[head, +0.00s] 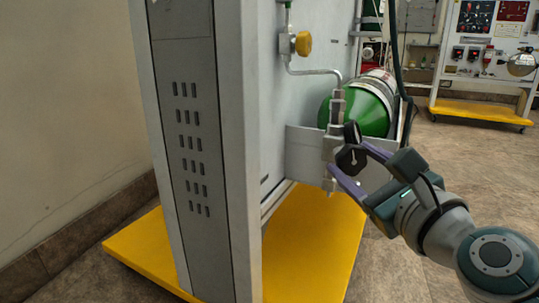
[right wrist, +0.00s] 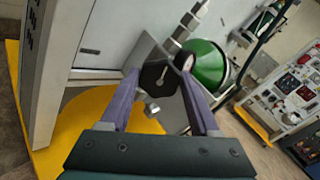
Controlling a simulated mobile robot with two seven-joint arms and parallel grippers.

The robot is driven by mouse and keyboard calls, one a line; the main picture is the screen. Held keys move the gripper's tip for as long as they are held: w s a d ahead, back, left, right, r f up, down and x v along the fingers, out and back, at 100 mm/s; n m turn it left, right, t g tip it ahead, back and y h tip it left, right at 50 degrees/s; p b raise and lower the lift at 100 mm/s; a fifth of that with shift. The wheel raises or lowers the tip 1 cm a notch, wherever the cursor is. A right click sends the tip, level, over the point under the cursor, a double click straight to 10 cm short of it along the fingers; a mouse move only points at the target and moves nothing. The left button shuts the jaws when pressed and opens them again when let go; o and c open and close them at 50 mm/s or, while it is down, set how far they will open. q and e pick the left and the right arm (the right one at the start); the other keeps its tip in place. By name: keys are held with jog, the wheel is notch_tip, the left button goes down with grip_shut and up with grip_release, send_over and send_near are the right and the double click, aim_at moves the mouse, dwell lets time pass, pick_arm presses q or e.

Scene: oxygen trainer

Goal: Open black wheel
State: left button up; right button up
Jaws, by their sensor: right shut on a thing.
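The black wheel (head: 351,157) sits on a metal valve (head: 337,115) in front of the green cylinder (head: 359,112) in the head view. My right gripper (head: 347,158) reaches it from the right, with its purple fingers on either side of the wheel. In the right wrist view the black wheel (right wrist: 160,76) lies between the two fingertips of the gripper (right wrist: 160,78), which is shut on it. The fingers hide parts of the wheel's sides. My left gripper is not in view.
A yellow knob (head: 303,43) is on the pipe above the valve. The grey cabinet (head: 195,130) stands on a yellow base (head: 312,240) at the left. Another panel stand (head: 480,60) is at the back right, with open floor before it.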

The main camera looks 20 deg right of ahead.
jog(key=n+p, duration=0.1)
jog(key=n, duration=0.3)
jog(key=shift+n, duration=0.3)
jog(key=n+p, duration=0.2)
jog(key=n, duration=0.1)
jog(key=shift+n, duration=0.4)
jog(key=n+p, duration=0.2)
jog(key=n, duration=0.2)
jog(key=n+p, duration=0.2)
jog(key=n, duration=0.3)
jog(key=n+p, duration=0.1)
jog(key=n, duration=0.3)
jog(key=shift+n+p, duration=0.3)
jog(key=shift+p, duration=0.05)
jog(key=n+p, duration=0.1)
jog(key=n, duration=0.2)
jog(key=shift+n, duration=0.3)
jog(key=n, duration=0.4)
jog(key=shift+p, duration=0.35)
jog(key=shift+n, duration=1.7)
